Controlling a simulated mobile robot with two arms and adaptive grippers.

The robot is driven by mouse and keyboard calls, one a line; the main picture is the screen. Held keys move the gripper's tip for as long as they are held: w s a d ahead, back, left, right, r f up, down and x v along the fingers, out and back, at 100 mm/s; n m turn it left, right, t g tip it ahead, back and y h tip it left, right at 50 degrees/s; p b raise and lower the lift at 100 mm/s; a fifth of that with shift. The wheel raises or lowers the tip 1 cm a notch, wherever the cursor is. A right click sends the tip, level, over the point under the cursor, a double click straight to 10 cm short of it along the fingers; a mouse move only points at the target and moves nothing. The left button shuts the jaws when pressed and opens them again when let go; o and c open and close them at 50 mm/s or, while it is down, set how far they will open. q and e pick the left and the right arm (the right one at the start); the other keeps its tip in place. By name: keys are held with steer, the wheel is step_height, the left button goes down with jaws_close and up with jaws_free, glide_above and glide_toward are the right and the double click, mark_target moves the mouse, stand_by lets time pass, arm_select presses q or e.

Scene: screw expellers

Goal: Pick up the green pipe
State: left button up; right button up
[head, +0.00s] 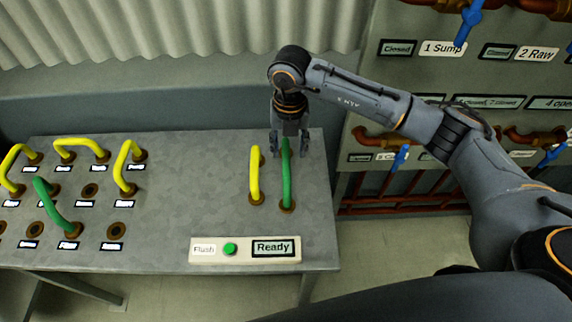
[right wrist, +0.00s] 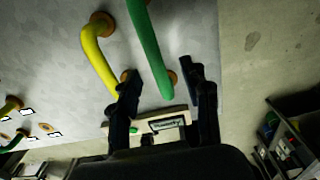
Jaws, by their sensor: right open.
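A green pipe (head: 287,180) stands at the right end of the grey table, beside a yellow pipe (head: 255,176). My right gripper (head: 289,150) is over the far end of this green pipe, which runs down between its fingers in the head view. In the right wrist view the fingers (right wrist: 163,85) are apart, with the green pipe (right wrist: 150,48) showing between and beyond them; I cannot tell whether they touch it. Another green pipe (head: 56,206) is on the left part of the table. My left gripper is not in view.
The grey table (head: 190,190) has several yellow pipes and empty round sockets on its left. A panel with a green Flush button (head: 230,249) and a Ready display (head: 272,248) lies at the front edge. A valve rack (head: 440,90) stands at the right.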

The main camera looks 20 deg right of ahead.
mark_target(286, 159)
step_height(286, 159, down, 2)
steer(key=shift+a+p, duration=0.15)
steer(key=shift+p, duration=0.4)
steer(key=f, duration=0.2)
steer(key=f+p, duration=0.1)
steer(key=shift+w+a+f, duration=0.1)
steer(key=shift+w+f, duration=0.15)
steer(key=shift+f, duration=0.2)
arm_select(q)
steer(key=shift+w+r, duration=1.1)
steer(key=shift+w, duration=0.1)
arm_select(e)
jaws_close()
